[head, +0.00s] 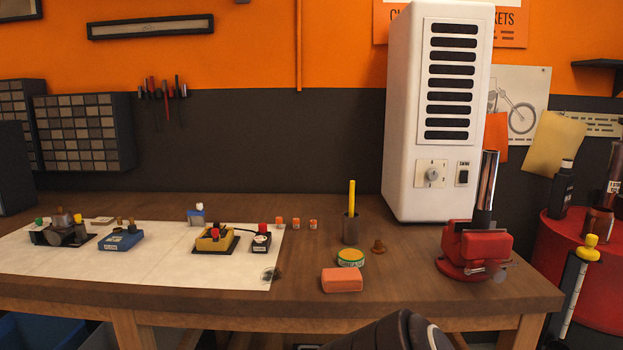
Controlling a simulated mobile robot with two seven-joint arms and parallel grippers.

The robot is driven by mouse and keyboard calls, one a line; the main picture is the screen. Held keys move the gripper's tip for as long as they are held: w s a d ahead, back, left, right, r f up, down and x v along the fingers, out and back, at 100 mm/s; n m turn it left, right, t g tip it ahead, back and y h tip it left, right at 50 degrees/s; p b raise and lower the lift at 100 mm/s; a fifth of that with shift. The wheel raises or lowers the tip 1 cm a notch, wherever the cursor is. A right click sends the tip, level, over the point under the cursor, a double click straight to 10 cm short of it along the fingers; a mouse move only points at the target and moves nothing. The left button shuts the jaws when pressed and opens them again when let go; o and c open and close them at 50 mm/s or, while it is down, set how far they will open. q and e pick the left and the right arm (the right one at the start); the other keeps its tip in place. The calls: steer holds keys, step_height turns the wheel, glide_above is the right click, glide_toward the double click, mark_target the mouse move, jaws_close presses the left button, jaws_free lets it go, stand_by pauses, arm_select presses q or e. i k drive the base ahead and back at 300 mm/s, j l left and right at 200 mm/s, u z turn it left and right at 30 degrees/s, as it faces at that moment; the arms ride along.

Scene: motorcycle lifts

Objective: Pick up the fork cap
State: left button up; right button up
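A shiny metal tube (487,180) stands upright in the vise. Neither gripper shows. A dark rounded link of one of my arms is at the bottom edge, below the bench front, and I cannot tell which arm it is.
A holder with a yellow stick (351,200) stands behind the tin. An orange-red block (342,280) lies in front of it. A tall white cabinet (436,110) stands at the back. A white mat (150,265) with several small devices covers the left. A red drum (590,240) is at right.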

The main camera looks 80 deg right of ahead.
mark_target(379, 249)
steer(key=z, duration=3.5)
